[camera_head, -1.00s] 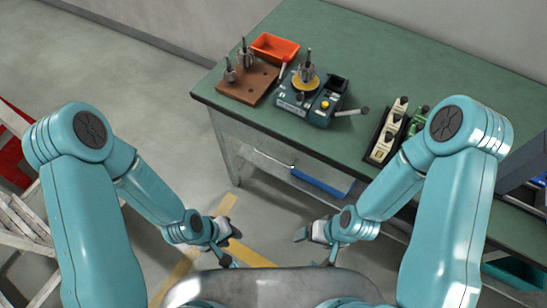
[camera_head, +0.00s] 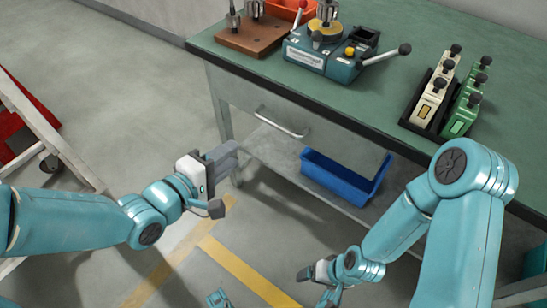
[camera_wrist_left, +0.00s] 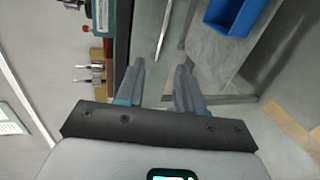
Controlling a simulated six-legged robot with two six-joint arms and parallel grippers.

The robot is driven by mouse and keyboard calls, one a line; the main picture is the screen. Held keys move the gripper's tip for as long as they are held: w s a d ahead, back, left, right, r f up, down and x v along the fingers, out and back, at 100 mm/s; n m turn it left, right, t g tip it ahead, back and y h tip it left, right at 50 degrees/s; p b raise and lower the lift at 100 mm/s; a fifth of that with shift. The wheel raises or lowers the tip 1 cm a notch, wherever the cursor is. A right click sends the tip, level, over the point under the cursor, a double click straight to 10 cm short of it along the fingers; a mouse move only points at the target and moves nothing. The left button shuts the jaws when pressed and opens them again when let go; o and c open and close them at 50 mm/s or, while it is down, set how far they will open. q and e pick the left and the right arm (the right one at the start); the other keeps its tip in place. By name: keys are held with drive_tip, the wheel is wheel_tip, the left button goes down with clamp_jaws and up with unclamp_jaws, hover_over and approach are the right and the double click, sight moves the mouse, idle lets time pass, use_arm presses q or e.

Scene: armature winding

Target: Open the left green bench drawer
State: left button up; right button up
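The left drawer (camera_head: 260,95) of the green-topped bench (camera_head: 380,100) has a grey front with a metal bar handle (camera_head: 280,125). It looks shut, flush under the bench top. My left gripper (camera_head: 222,187) is open and empty, in front of the bench and below left of the handle in the head view. In the left wrist view, its two fingers (camera_wrist_left: 161,85) are apart and the handle (camera_wrist_left: 164,30) lies beyond the tips, in line with the gap and not touched. My right gripper (camera_head: 314,283) is low in front of the bench, fingers apart, empty.
A blue bin (camera_head: 342,178) sits on the bench's lower shelf. On top are a winding machine (camera_head: 335,50) with a lever, a wooden block (camera_head: 255,38), an orange tray (camera_head: 285,8) and a rack of cream and green units (camera_head: 425,115). Floor at left is clear up to a cart (camera_head: 45,140).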

use_arm(q)
drive_tip(key=b+x, duration=0.1)
drive_tip(key=x, duration=1.5)
drive_tip(key=shift+w+d+f+b, duration=0.2)
drive_tip(key=shift+d+f+b, duration=0.05)
drive_tip(key=shift+f+b, duration=0.15)
use_arm(e)
wheel_tip(320, 180, down, 4)
drive_tip(key=shift+r, duration=0.1)
use_arm(q)
clamp_jaws()
